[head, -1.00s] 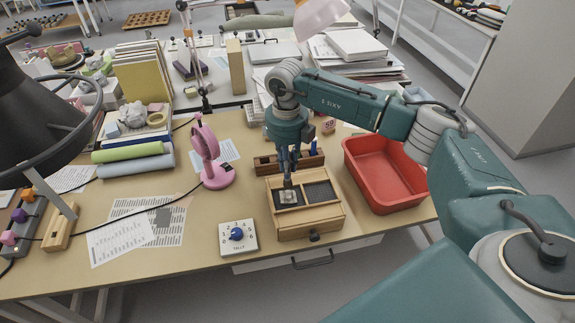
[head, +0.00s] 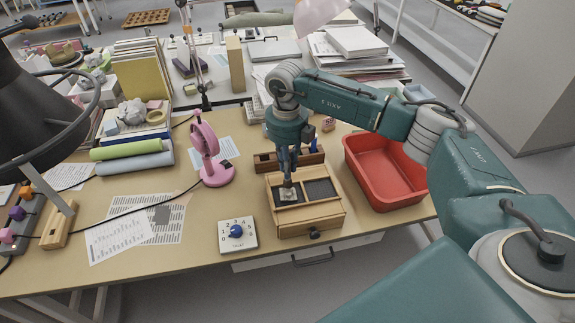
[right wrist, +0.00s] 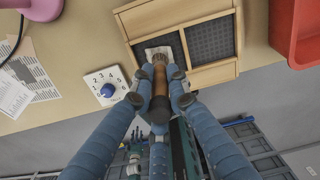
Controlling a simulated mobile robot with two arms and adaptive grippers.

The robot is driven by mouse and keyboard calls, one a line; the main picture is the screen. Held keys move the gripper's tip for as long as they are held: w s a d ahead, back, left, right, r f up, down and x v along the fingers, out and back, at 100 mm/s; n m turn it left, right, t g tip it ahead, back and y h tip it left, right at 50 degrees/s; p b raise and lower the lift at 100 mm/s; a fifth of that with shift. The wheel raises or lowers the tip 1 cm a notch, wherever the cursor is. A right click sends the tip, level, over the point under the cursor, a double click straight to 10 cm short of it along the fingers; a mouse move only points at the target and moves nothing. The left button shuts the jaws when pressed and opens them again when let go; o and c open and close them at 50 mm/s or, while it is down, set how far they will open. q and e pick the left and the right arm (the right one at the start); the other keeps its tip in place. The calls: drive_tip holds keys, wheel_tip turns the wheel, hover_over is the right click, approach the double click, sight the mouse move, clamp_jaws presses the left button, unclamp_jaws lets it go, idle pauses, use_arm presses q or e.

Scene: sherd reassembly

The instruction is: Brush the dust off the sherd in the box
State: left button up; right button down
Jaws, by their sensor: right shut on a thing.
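The wooden box (head: 312,224) stands near the front of the desk, with two dark-lined compartments in its top. A pale sherd (head: 289,196) lies in the left compartment; it also shows in the right wrist view (right wrist: 153,51), partly hidden by the brush. My right gripper (head: 288,178) is above that compartment, pointing down. In the right wrist view its fingers (right wrist: 159,90) are shut on a brush (right wrist: 159,108) with a brown wooden handle. The brush tip is over the sherd; I cannot tell whether it touches.
A red tub (head: 385,172) stands right of the box. A wooden rack (head: 266,161) is just behind the box. A dial tally box (head: 238,235) and a pink fan (head: 209,150) are to the left. The box's right compartment (head: 320,190) looks empty.

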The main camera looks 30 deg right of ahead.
drive_tip(key=shift+f, duration=0.4)
